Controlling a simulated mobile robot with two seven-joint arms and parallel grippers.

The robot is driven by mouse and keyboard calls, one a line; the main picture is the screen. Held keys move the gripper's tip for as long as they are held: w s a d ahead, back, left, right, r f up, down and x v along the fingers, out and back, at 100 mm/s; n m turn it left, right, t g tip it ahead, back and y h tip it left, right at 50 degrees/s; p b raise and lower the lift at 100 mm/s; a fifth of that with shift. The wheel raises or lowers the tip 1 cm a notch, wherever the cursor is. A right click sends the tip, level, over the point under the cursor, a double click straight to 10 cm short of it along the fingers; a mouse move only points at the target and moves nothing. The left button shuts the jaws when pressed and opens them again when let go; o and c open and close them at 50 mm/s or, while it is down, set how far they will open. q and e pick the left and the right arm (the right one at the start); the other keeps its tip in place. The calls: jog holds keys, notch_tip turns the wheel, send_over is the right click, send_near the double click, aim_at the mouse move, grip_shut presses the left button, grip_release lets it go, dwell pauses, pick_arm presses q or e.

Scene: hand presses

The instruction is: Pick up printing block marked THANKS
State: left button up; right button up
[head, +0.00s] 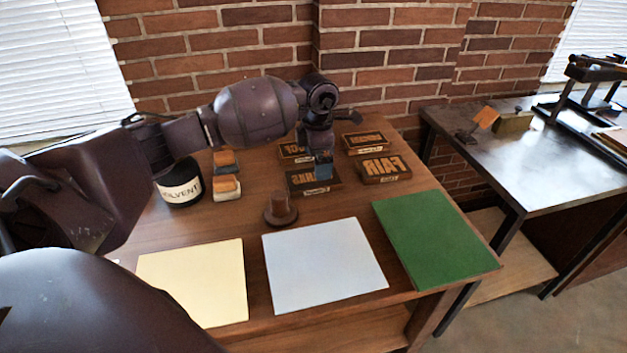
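The printing block marked THANKS (298,184) appears to be the dark block with raised orange letters in the near left of a group on the wooden table; its lettering is partly hidden by my gripper. My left gripper (323,172) points down over the right part of this block, its bluish fingertips at or just above it. I cannot tell whether they touch it or how wide they are apart. A block marked FAIR (385,168) lies just to the right. Two more lettered blocks lie behind, one at left (291,151) and one at right (364,141). My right gripper is not in view.
A solvent tin (180,192) and two wood-topped pieces (226,187) stand at left. A round wooden knob (281,212) stands in front of the blocks. Yellow (195,280), pale blue (323,265) and green (435,238) sheets line the near edge. A metal-topped table (560,155) stands right.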

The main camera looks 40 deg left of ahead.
aim_at(313, 180)
pick_arm(q)
jog(key=shift+s+f, duration=0.1)
jog(key=shift+f, duration=2.5)
jog(key=shift+c, duration=0.5)
jog(key=shift+r, duration=0.1)
jog(key=c, duration=0.8)
